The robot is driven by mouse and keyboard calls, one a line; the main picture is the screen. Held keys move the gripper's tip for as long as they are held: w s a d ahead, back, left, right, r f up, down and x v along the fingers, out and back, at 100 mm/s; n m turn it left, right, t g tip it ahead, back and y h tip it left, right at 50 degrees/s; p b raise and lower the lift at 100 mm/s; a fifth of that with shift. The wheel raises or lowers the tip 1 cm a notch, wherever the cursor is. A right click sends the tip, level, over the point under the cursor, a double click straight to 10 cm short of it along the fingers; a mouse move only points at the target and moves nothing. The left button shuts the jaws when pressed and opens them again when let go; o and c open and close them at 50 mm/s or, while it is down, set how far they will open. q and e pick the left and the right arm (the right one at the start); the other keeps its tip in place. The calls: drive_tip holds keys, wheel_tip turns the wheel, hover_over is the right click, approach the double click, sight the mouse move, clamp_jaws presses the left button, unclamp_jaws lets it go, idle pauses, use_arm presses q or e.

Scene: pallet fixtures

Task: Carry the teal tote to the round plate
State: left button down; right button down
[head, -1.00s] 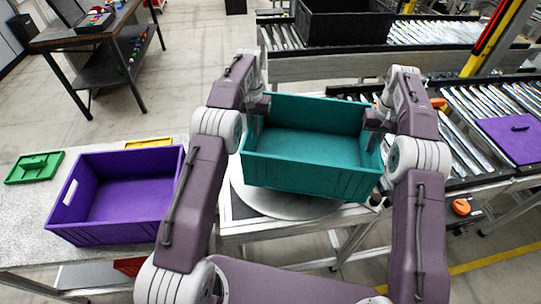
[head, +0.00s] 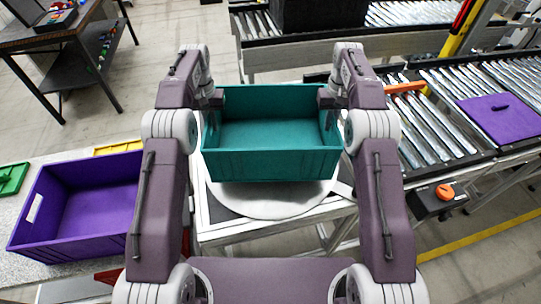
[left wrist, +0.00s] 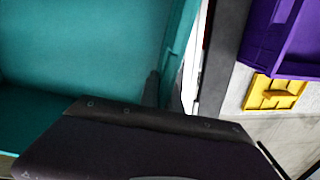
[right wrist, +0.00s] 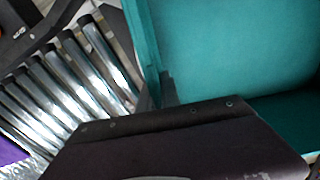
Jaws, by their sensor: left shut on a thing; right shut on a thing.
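The teal tote (head: 270,165) is open, empty and level between my two arms in the head view. The round plate (head: 265,202) is a grey disc on a metal stand, and the tote covers much of it. I cannot tell whether the tote touches it. My left gripper (head: 214,100) is shut on the tote's left wall, and my right gripper (head: 328,98) is shut on its right wall. The tote's inside also shows in the left wrist view (left wrist: 80,50) and the right wrist view (right wrist: 240,50).
A purple tote (head: 90,210) stands on the left table, with a green lid (head: 12,178) and a yellow lid (head: 118,147) nearby. A roller conveyor (head: 430,130) with a purple lid (head: 503,117) runs at right. An orange-knobbed box (head: 437,200) juts out beside the stand.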

sight(328, 133)
use_arm(q)
drive_tip(key=shift+s+f, duration=0.1)
use_arm(e)
drive_tip(key=shift+s, duration=0.1)
